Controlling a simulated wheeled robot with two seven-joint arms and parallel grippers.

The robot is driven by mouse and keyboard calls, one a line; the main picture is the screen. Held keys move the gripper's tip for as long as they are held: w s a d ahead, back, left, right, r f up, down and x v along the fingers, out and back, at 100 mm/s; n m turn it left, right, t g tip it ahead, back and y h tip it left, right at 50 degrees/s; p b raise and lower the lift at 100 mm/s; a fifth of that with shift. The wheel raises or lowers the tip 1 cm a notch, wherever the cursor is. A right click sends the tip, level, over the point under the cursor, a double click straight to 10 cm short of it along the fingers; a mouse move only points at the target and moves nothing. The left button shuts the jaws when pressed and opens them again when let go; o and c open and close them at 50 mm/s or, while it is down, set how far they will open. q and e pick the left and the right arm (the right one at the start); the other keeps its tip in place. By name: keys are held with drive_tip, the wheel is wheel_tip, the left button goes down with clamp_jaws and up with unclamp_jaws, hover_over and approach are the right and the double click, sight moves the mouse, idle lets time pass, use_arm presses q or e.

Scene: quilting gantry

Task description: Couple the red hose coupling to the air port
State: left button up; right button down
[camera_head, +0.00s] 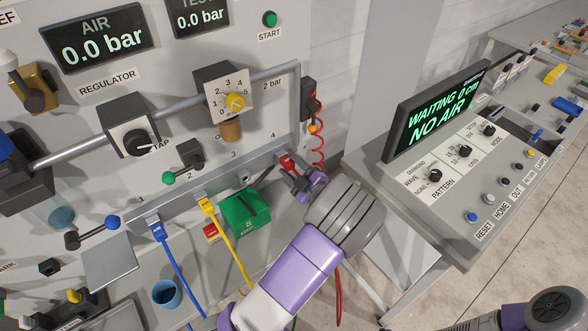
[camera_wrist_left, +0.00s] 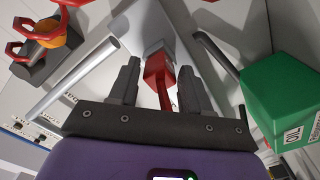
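The red hose coupling (camera_head: 287,163) is at the fourth position on the grey port ledge, just beyond my left gripper (camera_head: 301,186). In the left wrist view the coupling (camera_wrist_left: 157,70) lies between the two dark fingers, with its red hose running down toward the palm. My left gripper (camera_wrist_left: 158,85) is open, and thin gaps show on both sides of the coupling. A grey port block (camera_wrist_left: 157,46) is directly behind the coupling. I cannot tell whether the coupling is seated in it or only against it. My right gripper is out of view.
A green oil box (camera_head: 245,213) stands left of my left gripper. A blue plug (camera_head: 157,229) and a yellow plug (camera_head: 207,205) sit in the ledge. A coiled red hose (camera_head: 318,140) hangs at the panel's right edge. The console screen (camera_head: 438,108) reads "NO AIR".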

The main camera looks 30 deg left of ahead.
use_arm(q)
drive_tip(key=o, duration=0.4)
drive_tip(key=shift+c, duration=0.2)
drive_tip(key=shift+d, duration=0.1)
drive_tip(key=v, duration=0.7)
drive_tip(key=shift+d+p, duration=0.2)
drive_tip(key=shift+p, duration=0.25)
drive_tip(key=shift+s, duration=0.1)
